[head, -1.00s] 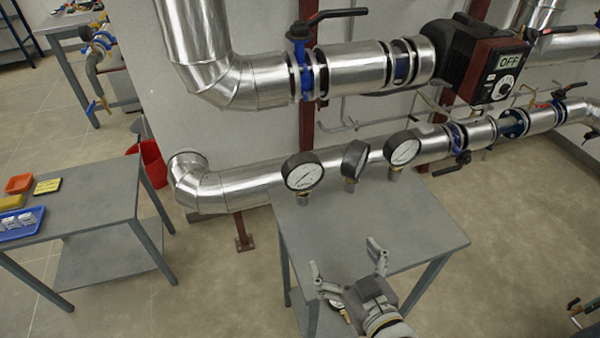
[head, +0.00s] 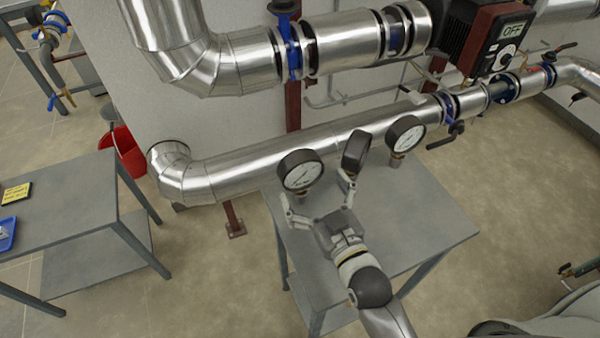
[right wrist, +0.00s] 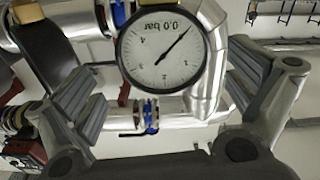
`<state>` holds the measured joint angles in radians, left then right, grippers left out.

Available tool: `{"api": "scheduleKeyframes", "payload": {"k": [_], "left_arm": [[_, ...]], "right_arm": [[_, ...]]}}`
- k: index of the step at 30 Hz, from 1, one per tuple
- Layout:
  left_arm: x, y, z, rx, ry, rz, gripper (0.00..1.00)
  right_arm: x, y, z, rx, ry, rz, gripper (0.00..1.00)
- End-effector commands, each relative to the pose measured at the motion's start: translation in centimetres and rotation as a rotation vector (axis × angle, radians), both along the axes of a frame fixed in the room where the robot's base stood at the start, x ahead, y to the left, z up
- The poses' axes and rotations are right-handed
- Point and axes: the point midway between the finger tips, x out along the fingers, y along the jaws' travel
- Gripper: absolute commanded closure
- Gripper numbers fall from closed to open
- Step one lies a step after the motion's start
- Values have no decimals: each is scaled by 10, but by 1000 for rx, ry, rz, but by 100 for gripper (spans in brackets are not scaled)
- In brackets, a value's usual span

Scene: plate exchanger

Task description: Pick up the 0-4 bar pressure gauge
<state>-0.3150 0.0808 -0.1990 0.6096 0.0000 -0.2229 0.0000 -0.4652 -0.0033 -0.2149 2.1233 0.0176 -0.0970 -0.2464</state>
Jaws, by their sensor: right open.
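Three round pressure gauges stand upright on the grey table (head: 425,220): a left one (head: 301,170) with its white dial facing me, a middle one (head: 356,150) seen nearly edge-on, and a right one (head: 405,136). My right gripper (head: 317,199) is open, its fingers pointing at the left gauge from the near side, one finger close to the middle gauge. In the right wrist view, one dial (right wrist: 162,58) appears upside down between the open fingers, reading "0.0 bar"; its small scale digits seem to run up to 4. My left gripper is not in view.
A large silver pipe (head: 245,173) runs close behind the gauges. A second table (head: 75,200) with a blue tray (head: 6,235) stands at the left, with a red bucket (head: 125,152) behind it. The table's front right is clear.

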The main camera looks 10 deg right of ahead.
Motion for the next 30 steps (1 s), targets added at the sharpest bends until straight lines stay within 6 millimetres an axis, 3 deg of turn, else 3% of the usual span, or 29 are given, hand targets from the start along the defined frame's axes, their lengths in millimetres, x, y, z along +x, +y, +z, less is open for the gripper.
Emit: {"api": "scheduleKeyframes", "payload": {"k": [5, 13, 18, 26, 30], "left_arm": [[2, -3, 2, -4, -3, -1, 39], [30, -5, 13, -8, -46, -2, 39], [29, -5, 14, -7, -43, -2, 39], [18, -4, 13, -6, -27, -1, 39], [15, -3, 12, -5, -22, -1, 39]], "right_arm": [[10, 2, 1, 0, 0, -1, 0], [42, 11, -1, -1, -2, -1, 0], [56, 14, -3, 0, 0, 0, 0], [58, 14, -3, 0, 0, 0, 0], [58, 14, -3, 0, 0, 0, 15]]}}
